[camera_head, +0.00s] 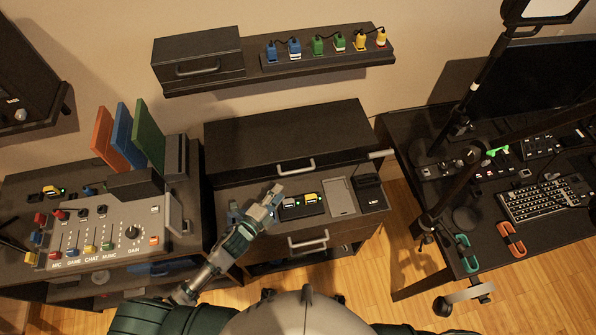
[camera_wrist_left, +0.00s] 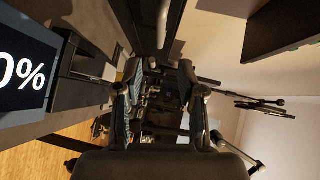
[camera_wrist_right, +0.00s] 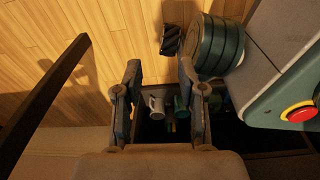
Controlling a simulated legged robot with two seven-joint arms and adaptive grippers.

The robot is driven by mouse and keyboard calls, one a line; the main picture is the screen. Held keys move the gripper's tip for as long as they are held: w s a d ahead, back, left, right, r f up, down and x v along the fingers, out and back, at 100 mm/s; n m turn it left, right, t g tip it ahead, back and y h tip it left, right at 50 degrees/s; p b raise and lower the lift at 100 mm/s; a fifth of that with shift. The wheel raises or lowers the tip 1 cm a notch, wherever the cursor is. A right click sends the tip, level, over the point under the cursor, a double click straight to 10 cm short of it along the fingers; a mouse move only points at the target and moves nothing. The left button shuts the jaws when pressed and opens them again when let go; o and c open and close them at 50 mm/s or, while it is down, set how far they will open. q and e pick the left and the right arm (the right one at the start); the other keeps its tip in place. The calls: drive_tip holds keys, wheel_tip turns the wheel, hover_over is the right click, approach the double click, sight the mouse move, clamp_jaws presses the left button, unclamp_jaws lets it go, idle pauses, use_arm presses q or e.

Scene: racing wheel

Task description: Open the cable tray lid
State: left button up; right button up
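The dark cabinet in the middle has a long black lid (camera_head: 290,137) that lies shut, with a light bar handle (camera_head: 295,167) at its front edge. I cannot tell whether this lid or the black box with a handle (camera_head: 198,62) on the wall shelf is the cable tray lid; both look shut. My left gripper (camera_head: 266,203) is just in front of and below the cabinet handle, left of the small connectors. In the left wrist view its fingers (camera_wrist_left: 158,95) are apart and empty. My right gripper (camera_wrist_right: 160,95) shows only in its wrist view, with fingers apart and empty.
A mixer panel (camera_head: 110,235) stands at left beside upright coloured boards (camera_head: 130,135). Coloured plugs (camera_head: 325,42) line the wall shelf. A black desk with a keyboard (camera_head: 545,200) and a monitor arm is at right. Wood floor shows between cabinet and desk.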

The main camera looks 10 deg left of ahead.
sight(296, 171)
use_arm(q)
drive_tip(key=x, duration=1.1)
drive_tip(key=shift+w+d+f+b, duration=0.1)
drive_tip(key=shift+w+d+b, duration=0.05)
drive_tip(key=shift+w+b, duration=0.2)
drive_tip(key=shift+w+d, duration=0.1)
drive_tip(key=shift+d, duration=0.05)
drive_tip(key=shift+w, duration=0.1)
drive_tip(key=shift+a, duration=0.4)
drive_tip(key=c, duration=0.6)
clamp_jaws()
drive_tip(key=shift+d, duration=0.1)
use_arm(e)
drive_tip(key=shift+w+a+r, duration=0.25)
drive_tip(key=shift+w+a, duration=0.3)
drive_tip(key=shift+a, duration=0.1)
drive_tip(key=shift+w+a+r, duration=0.25)
drive_tip(key=shift+w+a, duration=0.3)
drive_tip(key=shift+a, duration=0.05)
